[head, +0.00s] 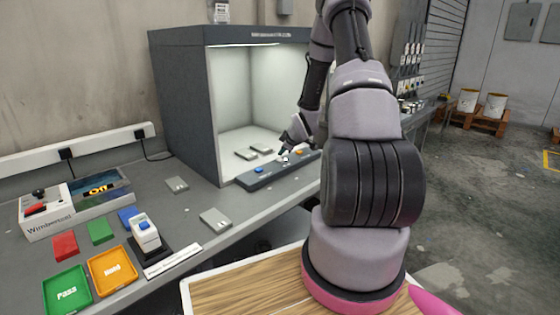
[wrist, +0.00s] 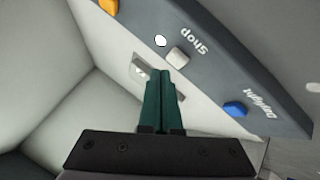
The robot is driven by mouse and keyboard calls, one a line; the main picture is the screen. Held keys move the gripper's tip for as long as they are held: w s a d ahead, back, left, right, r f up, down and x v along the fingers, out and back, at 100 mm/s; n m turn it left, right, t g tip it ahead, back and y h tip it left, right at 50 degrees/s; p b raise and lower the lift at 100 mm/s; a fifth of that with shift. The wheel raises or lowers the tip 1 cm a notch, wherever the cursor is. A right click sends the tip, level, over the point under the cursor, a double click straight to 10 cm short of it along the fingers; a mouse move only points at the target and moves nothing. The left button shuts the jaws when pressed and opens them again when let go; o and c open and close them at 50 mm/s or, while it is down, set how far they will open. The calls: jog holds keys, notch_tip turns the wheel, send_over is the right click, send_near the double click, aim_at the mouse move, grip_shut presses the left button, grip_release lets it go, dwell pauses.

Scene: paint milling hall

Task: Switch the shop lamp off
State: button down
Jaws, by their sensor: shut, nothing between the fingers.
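The light booth's control panel (head: 262,178) runs along the front of the open booth. In the wrist view the panel (wrist: 215,75) carries a white button (wrist: 178,58) marked "Shop", with a bright white round light (wrist: 160,41) beside it. A blue button (wrist: 236,109) is marked "Daylight", and an orange button (wrist: 109,6) sits at the top edge. My gripper (head: 284,158) is over the panel between the blue and orange buttons. In the wrist view its dark green fingers (wrist: 161,76) are together and empty, tips just short of the Shop button; contact cannot be told.
The booth (head: 180,105) is lit inside and holds grey sample panels (head: 247,154). On the bench stand a boxed device (head: 47,212), coloured trays (head: 68,290) and loose grey panels (head: 215,219). Buckets on a pallet (head: 494,105) stand far right.

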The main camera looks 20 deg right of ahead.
aim_at(282, 161)
jog(key=shift+f, duration=0.15)
dwell(0.4)
jog(key=shift+f, duration=0.3)
jog(key=shift+f, duration=0.4)
dwell(0.7)
jog(key=shift+r, duration=0.9)
jog(key=shift+r, duration=0.1)
jog(key=shift+r, duration=2.9)
